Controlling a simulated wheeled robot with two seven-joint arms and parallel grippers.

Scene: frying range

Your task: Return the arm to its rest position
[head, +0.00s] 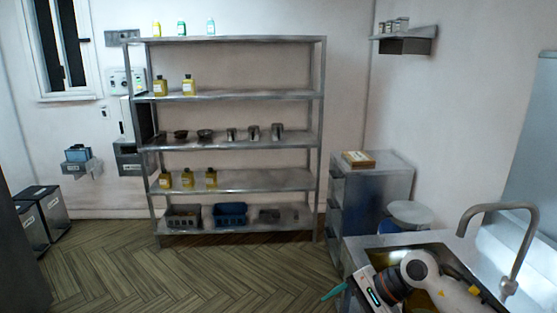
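My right arm (428,279) comes in from the lower right, a white and dark arm low over the sink area. Its gripper (334,291) points left, with a teal fingertip near the sink counter's left edge, over the floor side. Only one teal tip shows clearly, so I cannot tell whether the fingers are apart, and I see nothing held there. My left arm and gripper are not in view.
The metal sink (400,246) and its curved faucet (510,235) are close around my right arm. A metal cabinet (375,190) with a small box (358,159) stands behind. A wire-free steel shelf rack (235,145) holds bottles and bins. The wooden floor (200,275) is clear.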

